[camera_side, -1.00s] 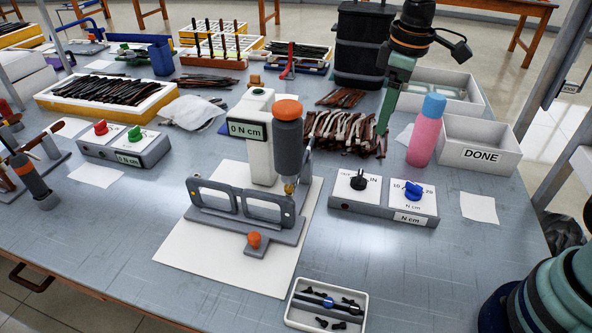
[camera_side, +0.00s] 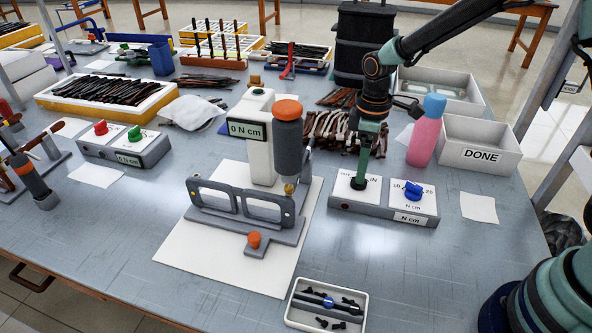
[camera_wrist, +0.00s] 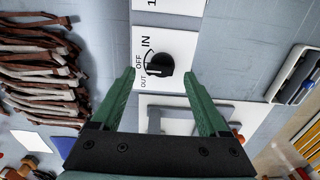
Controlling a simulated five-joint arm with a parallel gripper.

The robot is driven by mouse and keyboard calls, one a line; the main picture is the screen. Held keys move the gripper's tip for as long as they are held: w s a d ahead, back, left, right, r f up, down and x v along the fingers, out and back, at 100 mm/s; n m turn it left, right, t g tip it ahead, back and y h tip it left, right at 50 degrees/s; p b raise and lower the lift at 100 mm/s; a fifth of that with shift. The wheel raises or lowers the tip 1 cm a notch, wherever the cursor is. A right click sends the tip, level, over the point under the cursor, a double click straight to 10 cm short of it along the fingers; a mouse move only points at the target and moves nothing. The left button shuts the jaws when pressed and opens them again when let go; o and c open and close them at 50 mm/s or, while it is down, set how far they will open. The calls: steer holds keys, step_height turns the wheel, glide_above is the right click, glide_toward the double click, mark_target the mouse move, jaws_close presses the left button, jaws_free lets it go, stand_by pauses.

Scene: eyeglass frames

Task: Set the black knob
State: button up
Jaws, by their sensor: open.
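The black knob (camera_side: 359,183) sits on the left white plate of a grey control box (camera_side: 372,212), right of the torque stand. In the wrist view the black knob (camera_wrist: 160,65) shows beside the printed words OUT, OFF and IN, with its white mark toward the lettering. My gripper (camera_side: 362,176) is directly above the knob, pointing down, and partly hides it in the side view. In the wrist view my gripper (camera_wrist: 160,76) is open, with one green finger on each side of the knob. I cannot tell whether the fingers touch it.
A blue knob (camera_side: 413,190) is close to the right on the same box. The torque stand (camera_side: 262,135) with an eyeglass frame (camera_side: 240,205) stands to the left. A pink bottle (camera_side: 425,138) and a DONE bin (camera_side: 482,155) stand behind right. A parts tray (camera_side: 300,318) lies in front.

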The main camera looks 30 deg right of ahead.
steer(key=shift+f, duration=1.15)
jaws_close()
steer(key=shift+m, duration=0.4)
steer(key=m, duration=0.3)
steer(key=shift+m, duration=0.4)
steer(key=m, duration=0.5)
steer(key=shift+s+r, duration=0.1)
steer(key=shift+s, duration=0.05)
steer(key=shift+m, duration=0.3)
